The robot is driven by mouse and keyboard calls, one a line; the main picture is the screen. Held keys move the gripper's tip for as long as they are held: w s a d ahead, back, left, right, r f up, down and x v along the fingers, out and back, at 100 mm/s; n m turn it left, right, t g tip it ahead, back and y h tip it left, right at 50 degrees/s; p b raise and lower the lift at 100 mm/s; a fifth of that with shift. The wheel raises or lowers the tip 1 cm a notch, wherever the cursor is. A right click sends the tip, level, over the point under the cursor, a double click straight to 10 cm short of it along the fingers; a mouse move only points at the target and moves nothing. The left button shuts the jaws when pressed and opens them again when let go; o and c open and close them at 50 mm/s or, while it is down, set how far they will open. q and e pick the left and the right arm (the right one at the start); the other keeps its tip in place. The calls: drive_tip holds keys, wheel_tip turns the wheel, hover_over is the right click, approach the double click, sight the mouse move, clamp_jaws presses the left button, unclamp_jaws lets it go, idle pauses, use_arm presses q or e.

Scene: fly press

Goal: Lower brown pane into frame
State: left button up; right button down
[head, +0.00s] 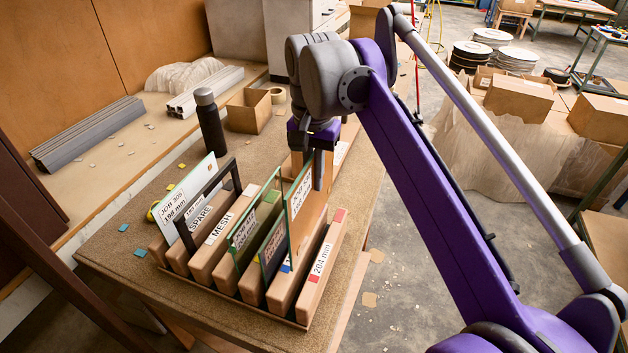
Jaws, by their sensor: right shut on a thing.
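My right gripper (319,178) points down over the right part of a slotted wooden rack and is shut on the upper edge of a brown pane (311,222). The pane stands upright, close behind a green-edged glass pane with a paper label (300,192). Its lower edge is at the rack's bars; I cannot tell how deep it sits. The rack (318,275) has parallel bars, with labels such as SPARE, MESH and 204 mm. A dark, open rectangular frame (185,233) stands in its left part. My left gripper is not in view.
Other panes (242,240) stand close to the held one. A dark bottle (209,120), an open cardboard box (249,110) and a tape roll (277,95) are behind the rack. Grey profiles (88,135) lie on the back bench. Small scraps lie on the tabletop (130,262).

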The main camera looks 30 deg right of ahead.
wheel_tip(320, 180, up, 5)
drive_tip(key=shift+w+r+p, duration=0.1)
drive_tip(key=shift+p, duration=1.05)
drive_tip(key=shift+r, duration=0.3)
drive_tip(key=r, duration=0.3)
drive_tip(key=shift+s+r, duration=0.2)
drive_tip(key=shift+r, duration=0.35)
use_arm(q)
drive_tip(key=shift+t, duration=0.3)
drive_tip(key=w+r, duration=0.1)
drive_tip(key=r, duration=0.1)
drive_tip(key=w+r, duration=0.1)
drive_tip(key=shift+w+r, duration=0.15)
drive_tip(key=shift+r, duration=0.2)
use_arm(e)
drive_tip(key=shift+w+r, duration=0.15)
drive_tip(key=shift+w, duration=0.05)
drive_tip(key=shift+s, duration=0.15)
